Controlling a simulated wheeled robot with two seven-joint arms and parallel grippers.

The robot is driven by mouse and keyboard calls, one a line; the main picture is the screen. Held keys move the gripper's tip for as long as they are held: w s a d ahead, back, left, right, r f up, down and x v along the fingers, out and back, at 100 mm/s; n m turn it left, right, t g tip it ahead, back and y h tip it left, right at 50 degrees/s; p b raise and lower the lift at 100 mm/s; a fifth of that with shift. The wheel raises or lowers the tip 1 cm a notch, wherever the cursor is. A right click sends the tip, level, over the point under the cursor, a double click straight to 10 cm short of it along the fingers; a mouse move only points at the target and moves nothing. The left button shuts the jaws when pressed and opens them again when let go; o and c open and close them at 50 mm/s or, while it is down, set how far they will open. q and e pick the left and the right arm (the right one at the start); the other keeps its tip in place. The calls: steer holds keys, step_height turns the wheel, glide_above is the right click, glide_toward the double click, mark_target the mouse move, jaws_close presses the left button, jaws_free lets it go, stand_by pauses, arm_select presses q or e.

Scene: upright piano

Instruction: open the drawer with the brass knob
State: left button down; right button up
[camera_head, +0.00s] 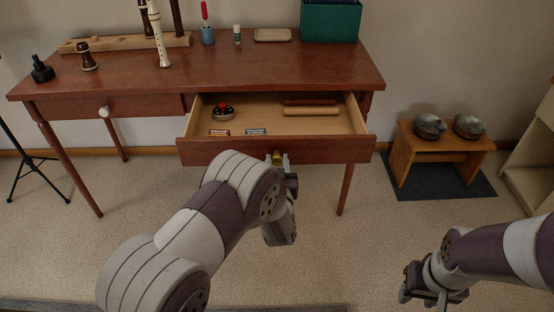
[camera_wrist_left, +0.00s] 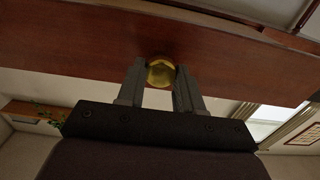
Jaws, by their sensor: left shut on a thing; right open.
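The drawer with the brass knob (camera_head: 230,151) is at the right of the wooden desk (camera_head: 240,68) and stands pulled out, its inside showing. My left gripper (camera_head: 279,160) is at the drawer front, shut on the brass knob (camera_head: 275,157). In the left wrist view, the brass knob (camera_wrist_left: 161,72) sits between the two grey fingers (camera_wrist_left: 160,85). The other drawer (camera_head: 140,106), with a white knob (camera_head: 104,111), is closed at the left. My right gripper (camera_head: 430,297) is open and empty at the lower right, far from the desk.
The open drawer holds a dark round object with a red top (camera_head: 222,112), small labelled boxes and two wooden sticks (camera_head: 310,111). Recorder parts, a blue cup (camera_head: 208,36) and a green box (camera_head: 331,20) stand on the desk. A small wooden stool (camera_head: 440,150) stands right.

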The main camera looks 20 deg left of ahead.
arm_select(q)
steer(key=c, duration=0.8)
jaws_free()
steer(key=p+v, duration=0.3)
steer(key=v, duration=0.9)
steer(key=shift+s+d, duration=0.1)
steer(key=shift+s, duration=0.25)
